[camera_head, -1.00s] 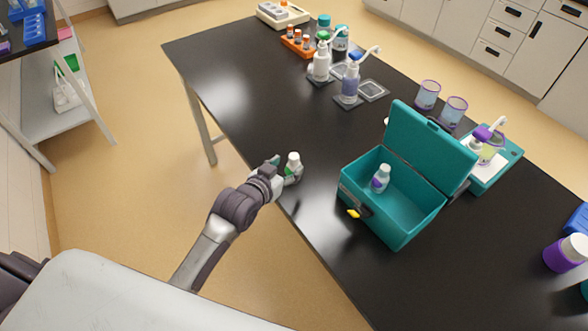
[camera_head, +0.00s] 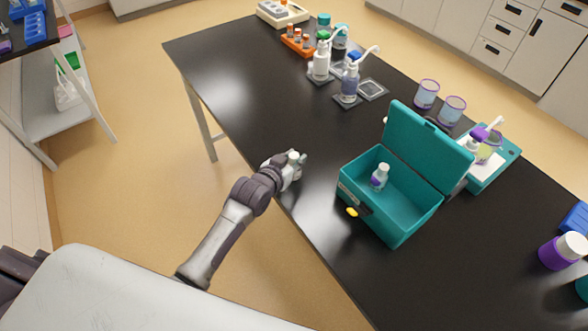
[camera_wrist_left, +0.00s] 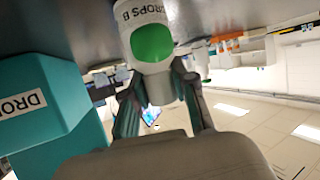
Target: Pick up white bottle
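The white bottle (camera_head: 293,156) shows its white top at the near edge of the black table, left of the teal box. My left gripper (camera_head: 291,171) is around it and hides most of its body in the head view. In the left wrist view the white bottle (camera_wrist_left: 147,17) has a label reading "DROPS B" and a round green part. The two fingers of my left gripper (camera_wrist_left: 155,78) lie close against both its sides and look shut on it. Whether its base touches the table is hidden. My right gripper is not in view.
The open teal box (camera_head: 403,225) stands to the right on the table (camera_head: 260,110), with a small bottle (camera_head: 379,177) inside. It looms close at the left in the wrist view (camera_wrist_left: 55,110). Pump bottles (camera_head: 321,62) and an orange rack (camera_head: 298,43) stand farther back.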

